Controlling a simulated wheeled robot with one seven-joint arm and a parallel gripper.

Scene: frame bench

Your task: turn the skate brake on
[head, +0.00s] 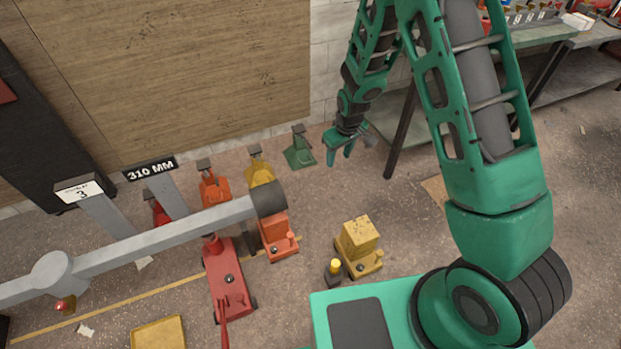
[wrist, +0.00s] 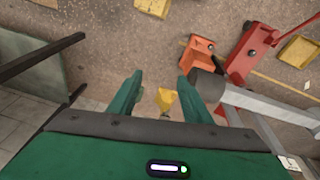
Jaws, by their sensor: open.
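My gripper (head: 347,150) hangs at the back of the floor area in the head view, right of the green stand. In the wrist view its two green fingers (wrist: 160,78) are apart with nothing between their tips. Two low wheeled-looking units could be the skate; I cannot tell which. My gripper is apart from both. No brake lever is clearly readable.
A grey beam (head: 165,242) with a dark end cap (head: 268,199) crosses above the floor. A red jack (head: 228,280) lies beneath. Orange (head: 213,185), yellow (head: 259,170) and green (head: 299,152) stands line the wall. A bench (head: 545,34) is at right. The right floor is clear.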

